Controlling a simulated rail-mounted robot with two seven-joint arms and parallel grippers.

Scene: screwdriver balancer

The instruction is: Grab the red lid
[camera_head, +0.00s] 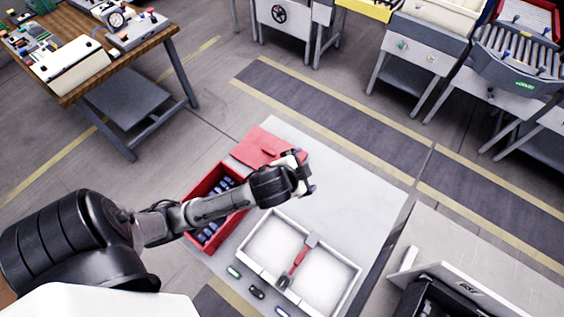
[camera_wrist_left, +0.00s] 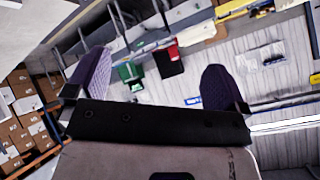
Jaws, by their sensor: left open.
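The red lid (camera_head: 262,147) lies flat on the light table at its far left corner, next to the red box. My left gripper (camera_head: 306,174) is over the table to the right of the lid, and its wrist covers a small part of the lid's near edge. In the left wrist view the two purple-padded fingers (camera_wrist_left: 155,82) stand wide apart with nothing between them. That view looks away from the table, and the lid is not in it. My right gripper is not in view.
The open red box (camera_head: 195,238) holds dark bottle-like items and sits under my left forearm. A white divided tray (camera_head: 325,284) holds a red-handled tool (camera_head: 293,268). Small items lie along the near edge. The table's right part (camera_head: 360,195) is clear.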

